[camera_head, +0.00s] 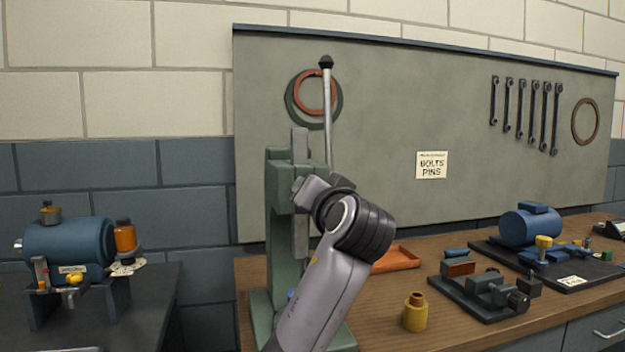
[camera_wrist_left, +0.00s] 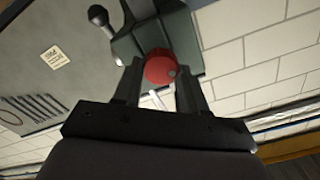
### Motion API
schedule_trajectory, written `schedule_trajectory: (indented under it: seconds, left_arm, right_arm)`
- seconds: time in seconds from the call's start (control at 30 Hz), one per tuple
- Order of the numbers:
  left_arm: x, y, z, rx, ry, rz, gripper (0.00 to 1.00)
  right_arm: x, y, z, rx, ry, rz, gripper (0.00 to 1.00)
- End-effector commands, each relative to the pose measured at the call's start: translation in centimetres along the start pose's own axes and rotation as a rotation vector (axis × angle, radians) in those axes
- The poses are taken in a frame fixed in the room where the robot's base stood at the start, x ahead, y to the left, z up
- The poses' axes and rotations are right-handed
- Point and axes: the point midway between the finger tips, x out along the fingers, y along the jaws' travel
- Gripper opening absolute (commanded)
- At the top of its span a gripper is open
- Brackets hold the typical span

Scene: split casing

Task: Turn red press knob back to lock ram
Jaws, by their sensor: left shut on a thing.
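The green press (camera_head: 280,220) stands on the wooden bench, with a tall lever (camera_head: 328,115) ending in a dark ball. A grey ram bar (camera_head: 300,148) rises upright from its head. My left gripper (camera_wrist_left: 160,78) has its two fingers on either side of the round red knob (camera_wrist_left: 159,63), shut on it. The knob sits on the green press head in the left wrist view. In the head view my left arm covers the knob and my fingertips are hidden. My right gripper is in neither view.
A yellow bottle-shaped part (camera_head: 415,312) and an orange tray (camera_head: 397,260) lie right of the press. A dark fixture (camera_head: 485,293) and a blue motor (camera_head: 530,223) stand farther right. Another blue motor (camera_head: 68,250) is on the left bench, across a gap.

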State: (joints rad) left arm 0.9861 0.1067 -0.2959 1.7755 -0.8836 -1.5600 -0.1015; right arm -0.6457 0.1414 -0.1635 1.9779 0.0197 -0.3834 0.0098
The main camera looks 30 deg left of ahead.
Motion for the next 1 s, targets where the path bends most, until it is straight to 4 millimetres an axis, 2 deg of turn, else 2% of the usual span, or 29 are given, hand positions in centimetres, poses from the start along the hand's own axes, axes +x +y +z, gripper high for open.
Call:
schedule_trajectory:
  seconds: [0.1, 0.27, 0.7, 1.0]
  left_arm:
    - [0.0, -0.1, -0.3, 0.115, -0.003, 0.003, 0.11]
    - [0.0, -0.1, -0.3, 0.269, -0.004, 0.003, 0.11]
    - [0.0, 0.1, -0.1, 0.675, -0.004, 0.003, 0.11]
    - [0.0, 0.3, 0.1, 0.874, -0.002, 0.002, 0.11]
  right_arm:
    - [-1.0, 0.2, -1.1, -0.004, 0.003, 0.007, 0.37]
    - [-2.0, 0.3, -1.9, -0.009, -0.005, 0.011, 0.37]
    - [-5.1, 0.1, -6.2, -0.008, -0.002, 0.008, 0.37]
    - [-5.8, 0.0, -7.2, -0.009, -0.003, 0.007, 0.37]
